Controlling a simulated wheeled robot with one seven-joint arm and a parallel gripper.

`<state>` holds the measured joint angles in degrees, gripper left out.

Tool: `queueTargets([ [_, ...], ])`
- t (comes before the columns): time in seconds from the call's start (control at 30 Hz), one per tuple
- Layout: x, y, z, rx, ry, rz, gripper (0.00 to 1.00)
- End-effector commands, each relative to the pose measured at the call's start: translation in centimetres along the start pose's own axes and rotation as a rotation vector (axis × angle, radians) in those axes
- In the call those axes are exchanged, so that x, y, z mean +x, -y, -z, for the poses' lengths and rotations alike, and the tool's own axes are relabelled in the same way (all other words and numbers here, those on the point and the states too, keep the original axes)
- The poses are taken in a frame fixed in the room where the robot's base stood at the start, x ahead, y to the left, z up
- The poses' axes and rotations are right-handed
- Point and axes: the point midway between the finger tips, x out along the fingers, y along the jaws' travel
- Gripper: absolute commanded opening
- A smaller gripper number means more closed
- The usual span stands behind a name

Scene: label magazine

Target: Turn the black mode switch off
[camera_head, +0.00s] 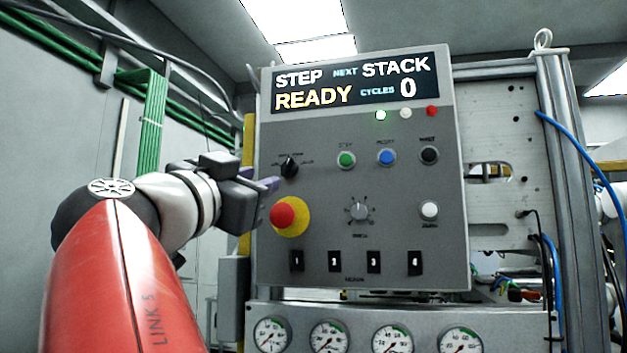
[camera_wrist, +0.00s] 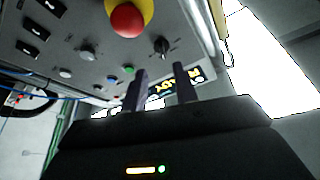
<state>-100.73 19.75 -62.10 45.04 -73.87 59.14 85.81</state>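The black mode switch (camera_head: 289,167) is a small rotary knob at the upper left of the grey control panel (camera_head: 320,210). Its handle looks roughly upright; the labels around it are too small to read. It also shows in the wrist view (camera_wrist: 161,46), beyond the fingertips. My gripper (camera_head: 270,183) is just left of and slightly below the switch in the head view. In the wrist view my gripper (camera_wrist: 159,70) has its two dark purple fingers apart with nothing between them. The switch appears clear of both fingers.
A red emergency button (camera_head: 283,215) on a yellow base sits just below the switch. Green (camera_head: 346,160), blue (camera_head: 387,157) and black (camera_head: 429,155) buttons are to the right. A grey dial (camera_head: 359,211) and several black rockers are lower. The display (camera_head: 350,82) reads "STEP READY".

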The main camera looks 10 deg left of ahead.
Motion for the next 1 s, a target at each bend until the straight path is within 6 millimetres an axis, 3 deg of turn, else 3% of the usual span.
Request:
queueTargets([
  [0.17, 0.7, 0.4, 0.7, 0.008, -0.012, 0.004, 0.29],
  [0.4, 4.7, 0.5, 0.9, 0.005, -0.010, 0.002, 0.29],
  [0.6, 6.9, 0.4, 0.7, 0.007, -0.010, 0.004, 0.29],
  [0.97, 7.4, 0.3, 0.4, 0.008, -0.008, 0.006, 0.29],
  [1.0, 7.4, 0.3, 0.4, 0.008, -0.009, 0.006, 0.24],
])
